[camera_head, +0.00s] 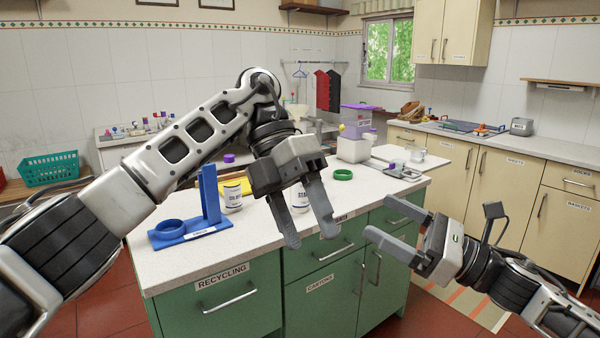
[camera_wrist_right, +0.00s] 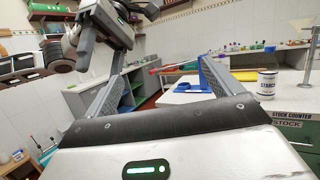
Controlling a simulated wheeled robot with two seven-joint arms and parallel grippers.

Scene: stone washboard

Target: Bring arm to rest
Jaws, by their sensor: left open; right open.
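My left gripper (camera_head: 308,222) hangs open and empty over the front edge of the white-topped island (camera_head: 260,240), its fingers pointing down. My left arm reaches in from the left across the picture. My right gripper (camera_head: 386,228) is open and empty in front of the island's right end, pointing left, apart from the counter. In the right wrist view, its two fingers (camera_wrist_right: 155,88) are spread with nothing between them. Part of my left arm shows at the top left of that view.
On the island stand a blue stand (camera_head: 208,205), a white can (camera_head: 233,196), a green ring (camera_head: 343,174) and a purple-lidded container (camera_head: 357,130). Another white can is partly hidden behind my left gripper. A teal basket (camera_head: 49,168) is at the left. Floor shows right of the island.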

